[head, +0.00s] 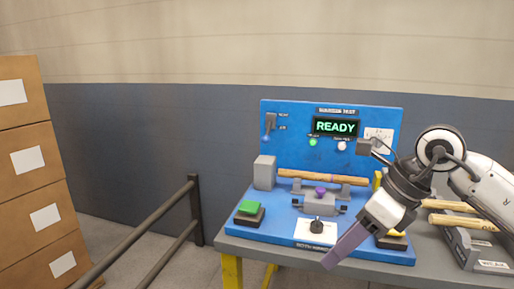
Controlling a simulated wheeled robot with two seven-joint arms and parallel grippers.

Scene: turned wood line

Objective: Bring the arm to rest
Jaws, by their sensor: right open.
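My right arm comes in from the right, and my right gripper (345,247) points down and left in front of the blue test station (352,152). The gripper is open, and I see nothing held in it. It covers part of the station's front right. A turned wooden piece (322,182) lies level on the grey supports of the station, apart from the gripper. The display (335,127) reads READY in green, and a green lamp (313,142) below it is lit. My left gripper is not in view.
More wooden pieces (455,206) lie in a grey rack (478,244) at right. Handrails (180,240) and stacked boxes (30,165) stand at left.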

